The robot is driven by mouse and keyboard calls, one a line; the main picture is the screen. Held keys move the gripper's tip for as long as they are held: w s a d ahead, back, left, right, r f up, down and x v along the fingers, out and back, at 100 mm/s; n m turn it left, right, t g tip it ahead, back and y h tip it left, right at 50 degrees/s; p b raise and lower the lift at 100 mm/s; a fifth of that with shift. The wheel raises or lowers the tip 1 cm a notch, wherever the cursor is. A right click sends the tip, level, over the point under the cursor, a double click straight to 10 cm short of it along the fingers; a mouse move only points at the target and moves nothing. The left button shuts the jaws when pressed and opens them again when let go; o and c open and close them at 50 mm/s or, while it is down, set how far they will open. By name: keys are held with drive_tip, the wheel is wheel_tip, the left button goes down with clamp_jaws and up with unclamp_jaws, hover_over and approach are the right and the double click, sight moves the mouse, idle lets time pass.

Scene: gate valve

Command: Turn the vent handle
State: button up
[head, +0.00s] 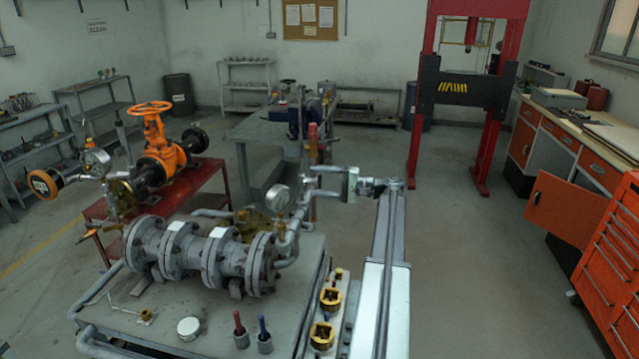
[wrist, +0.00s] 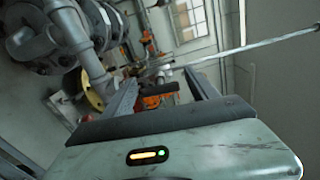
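My gripper (head: 317,181) reaches left toward the upright grey pipework at the right end of the flanged pipe assembly (head: 205,252). In the wrist view its two fingers (wrist: 162,80) stand apart, one on each side of a short dark bar (wrist: 158,88) with a reddish part beyond it. This bar may be the vent handle; I cannot tell whether the fingers touch it. In the head view, the vent handle is not clearly distinguishable near my fingertips. A pressure gauge (head: 279,197) stands just left of them.
Yellow sockets (head: 322,333) and red- and blue-handled tools stand at the bench's (head: 172,335) right front. An orange valve (head: 160,140) with a handwheel sits behind left on a red table.

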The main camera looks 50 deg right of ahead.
drive_tip(key=shift+s, duration=0.1)
drive_tip(key=v, duration=0.7)
drive_tip(key=shift+s+d, duration=0.2)
drive_tip(key=shift+s, duration=0.1)
